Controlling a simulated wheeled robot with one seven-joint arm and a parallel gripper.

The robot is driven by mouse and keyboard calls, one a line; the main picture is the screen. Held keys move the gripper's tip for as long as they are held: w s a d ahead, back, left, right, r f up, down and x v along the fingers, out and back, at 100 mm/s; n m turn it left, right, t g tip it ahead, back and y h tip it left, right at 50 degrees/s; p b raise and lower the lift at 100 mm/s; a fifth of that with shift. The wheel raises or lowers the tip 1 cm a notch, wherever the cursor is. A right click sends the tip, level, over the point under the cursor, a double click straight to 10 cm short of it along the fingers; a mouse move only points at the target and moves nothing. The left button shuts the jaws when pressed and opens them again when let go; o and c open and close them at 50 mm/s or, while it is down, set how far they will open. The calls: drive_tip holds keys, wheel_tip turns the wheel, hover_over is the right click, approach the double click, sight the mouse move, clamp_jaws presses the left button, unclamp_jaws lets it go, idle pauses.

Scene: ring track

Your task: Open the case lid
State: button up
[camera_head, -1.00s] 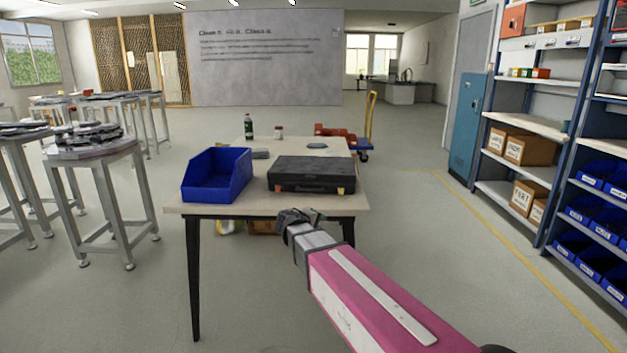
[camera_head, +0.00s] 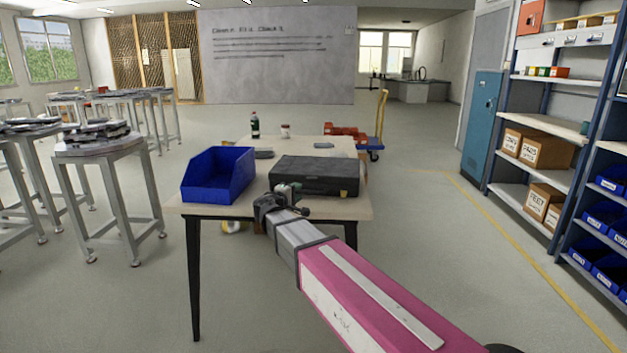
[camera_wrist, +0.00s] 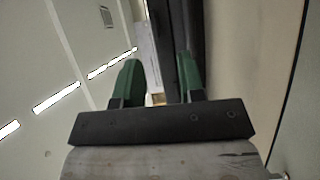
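The black case (camera_head: 318,174) lies shut on the near part of the table, its front towards me. One yellow-orange latch (camera_head: 343,193) shows at its right front; my gripper hides the left front. My gripper (camera_head: 288,190) is in front of the case's left front corner. In the wrist view its two green fingers (camera_wrist: 157,78) stand apart with a gap between them, so it is open. The dark case (camera_wrist: 186,25) shows beyond the fingers, and a small yellowish patch shows low in the gap. I cannot tell whether the fingers touch the case.
A blue bin (camera_head: 218,176) stands on the table (camera_head: 352,208) just left of the case. A dark bottle (camera_head: 255,125) and a small jar (camera_head: 285,131) stand farther back. Shelving (camera_head: 540,122) is at the right, stools (camera_head: 100,150) at the left. Floor right of the table is clear.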

sight(311, 179)
drive_tip(key=shift+w+a+r, duration=0.3)
drive_tip(key=shift+w+r, duration=0.05)
drive_tip(key=shift+w+d, duration=0.1)
drive_tip(key=shift+w, duration=0.2)
drive_tip(key=x, duration=1)
drive_tip(key=shift+r, duration=0.15)
drive_tip(key=shift+c, duration=0.3)
clamp_jaws()
